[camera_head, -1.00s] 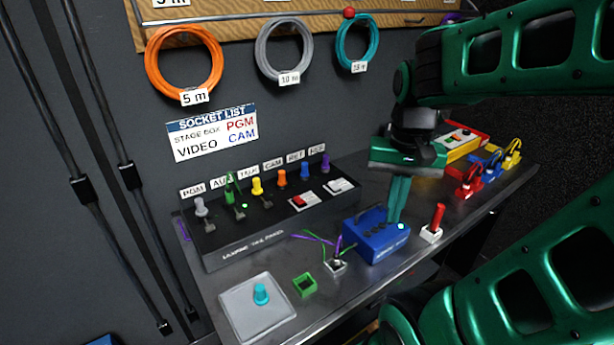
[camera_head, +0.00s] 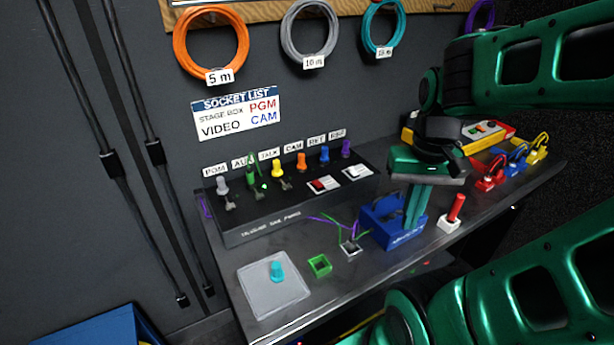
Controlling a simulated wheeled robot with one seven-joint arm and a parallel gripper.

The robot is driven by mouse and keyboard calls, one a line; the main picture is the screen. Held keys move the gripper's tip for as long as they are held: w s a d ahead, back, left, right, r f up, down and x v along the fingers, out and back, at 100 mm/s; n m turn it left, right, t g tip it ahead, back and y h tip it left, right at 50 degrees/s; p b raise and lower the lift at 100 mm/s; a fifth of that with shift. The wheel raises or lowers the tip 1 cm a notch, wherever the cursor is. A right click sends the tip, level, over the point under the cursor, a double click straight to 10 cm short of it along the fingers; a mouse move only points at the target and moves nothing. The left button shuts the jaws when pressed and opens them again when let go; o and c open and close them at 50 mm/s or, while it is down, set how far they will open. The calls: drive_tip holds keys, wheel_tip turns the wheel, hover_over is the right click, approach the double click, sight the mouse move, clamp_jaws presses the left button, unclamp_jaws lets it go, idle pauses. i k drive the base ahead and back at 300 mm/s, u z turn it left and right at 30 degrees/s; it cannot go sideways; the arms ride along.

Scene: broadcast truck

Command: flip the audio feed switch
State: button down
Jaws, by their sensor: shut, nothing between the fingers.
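A dark sloped console (camera_head: 290,213) on the bench carries a row of coloured knobs under small tags. The second tag from the left appears to read AUD or AUX, above a green knob (camera_head: 250,172). Small metal toggles (camera_head: 231,200) sit below the leftmost knobs, with a tiny green light near the second. Their lever positions are too small to tell. No tag clearly reads audio feed. My gripper (camera_head: 409,224) is shut and empty, pointing down right of the console. Its fingers overlap the blue box (camera_head: 381,235) in the picture and hide part of it; contact cannot be told.
A red-handled switch on a white base (camera_head: 452,216) stands right of the blue box. A grey plate with a cyan knob (camera_head: 262,299), a green square frame (camera_head: 319,265) and a wired socket (camera_head: 350,249) lie at the front. Coloured plugs (camera_head: 515,157) line the right end.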

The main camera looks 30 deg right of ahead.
sight(317, 183)
drive_tip(key=u, duration=1)
drive_tip(key=k, duration=0.95)
drive_tip(key=z, duration=0.95)
drive_tip(key=i, duration=1)
